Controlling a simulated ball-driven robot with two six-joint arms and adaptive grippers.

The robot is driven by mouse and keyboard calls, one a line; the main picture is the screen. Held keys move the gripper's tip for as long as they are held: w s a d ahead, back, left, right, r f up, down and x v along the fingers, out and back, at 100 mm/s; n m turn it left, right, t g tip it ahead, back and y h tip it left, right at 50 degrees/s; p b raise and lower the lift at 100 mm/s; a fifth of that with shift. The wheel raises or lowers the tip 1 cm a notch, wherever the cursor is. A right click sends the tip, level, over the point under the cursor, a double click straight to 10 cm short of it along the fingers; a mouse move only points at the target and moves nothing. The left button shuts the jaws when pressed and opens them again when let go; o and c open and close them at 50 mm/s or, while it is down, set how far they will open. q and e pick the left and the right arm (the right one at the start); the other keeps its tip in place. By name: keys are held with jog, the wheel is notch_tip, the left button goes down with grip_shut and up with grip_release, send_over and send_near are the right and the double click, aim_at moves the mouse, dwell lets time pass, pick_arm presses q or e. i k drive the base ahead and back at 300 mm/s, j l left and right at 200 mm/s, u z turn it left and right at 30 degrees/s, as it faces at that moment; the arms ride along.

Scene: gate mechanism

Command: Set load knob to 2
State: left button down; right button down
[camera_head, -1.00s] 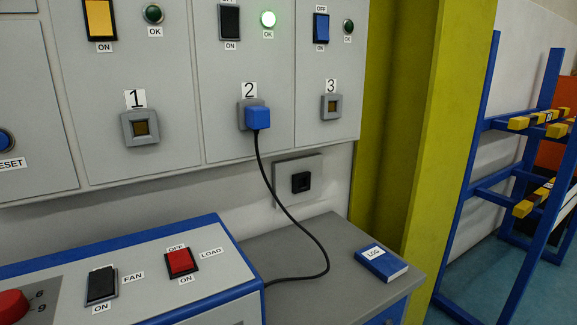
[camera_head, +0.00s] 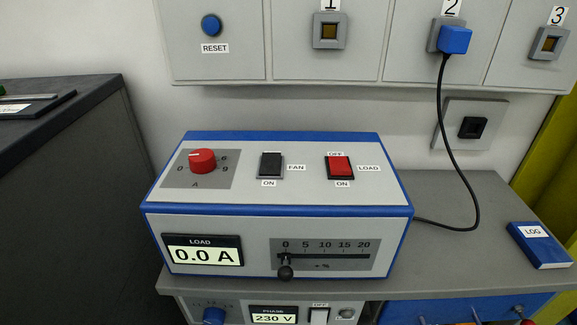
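The load box (camera_head: 300,212) is grey with blue edges and stands on the grey bench top. Its red load knob (camera_head: 203,162) is at the top left, on a dial marked with numbers and "A"; 0, 6 and 9 can be read. The knob's white pointer mark is toward the upper left; I cannot tell exactly which value it meets. The LOAD display (camera_head: 202,249) on the front reads 0.0 A. Neither of my grippers is in view.
The slider (camera_head: 285,271) sits near 0. A FAN switch (camera_head: 270,165) and red LOAD switch (camera_head: 339,167) are right of the knob. A blue plug (camera_head: 455,40) is in socket 2, its black cable running down behind the box. A LOG book (camera_head: 540,245) lies at right.

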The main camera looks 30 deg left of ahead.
aim_at(203, 160)
jog(key=u, duration=1.45)
